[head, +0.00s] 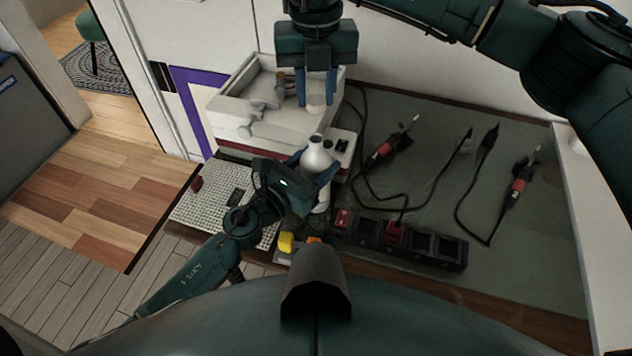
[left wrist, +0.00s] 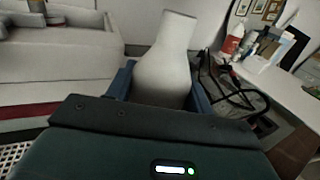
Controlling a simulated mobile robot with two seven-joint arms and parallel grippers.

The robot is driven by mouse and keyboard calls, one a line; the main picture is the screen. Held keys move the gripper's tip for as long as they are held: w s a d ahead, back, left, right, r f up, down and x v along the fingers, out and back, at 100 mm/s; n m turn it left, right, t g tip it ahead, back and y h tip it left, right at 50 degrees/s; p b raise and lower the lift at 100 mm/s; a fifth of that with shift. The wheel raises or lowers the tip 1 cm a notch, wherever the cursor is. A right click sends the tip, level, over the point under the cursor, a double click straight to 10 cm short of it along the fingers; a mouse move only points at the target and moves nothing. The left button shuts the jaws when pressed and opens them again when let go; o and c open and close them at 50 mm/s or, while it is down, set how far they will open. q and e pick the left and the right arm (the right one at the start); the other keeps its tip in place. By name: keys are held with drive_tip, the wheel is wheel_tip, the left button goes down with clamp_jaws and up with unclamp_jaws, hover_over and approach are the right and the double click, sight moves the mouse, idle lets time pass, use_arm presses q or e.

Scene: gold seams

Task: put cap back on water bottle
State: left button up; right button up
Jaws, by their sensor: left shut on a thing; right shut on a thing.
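A white water bottle (head: 318,157) stands upright near the middle of the head view, its narrow neck uncapped and facing up. My left gripper (head: 312,170) is shut around its body from the left; the left wrist view shows the bottle (left wrist: 168,62) between the blue fingers. My right gripper (head: 316,98) points down from above and is shut on a small pale piece, seemingly the cap (head: 317,104). In the head view the cap appears above the bottle's mouth, with a gap between them. The bottle's lower body is partly hidden by my left gripper.
A white open-topped box (head: 232,130) with small parts stands behind and left of the bottle. A perforated white board (head: 190,208) lies left. Soldering-type tools with cables (head: 385,150) and a black power strip (head: 425,246) lie right. An orange-yellow item (head: 286,243) sits near the front.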

use_arm(q)
drive_tip(key=c, duration=0.7)
drive_tip(key=shift+o, duration=0.2)
use_arm(e)
drive_tip(key=shift+f, duration=2.5)
drive_tip(key=shift+f, duration=0.9)
drive_tip(key=shift+f, duration=0.55)
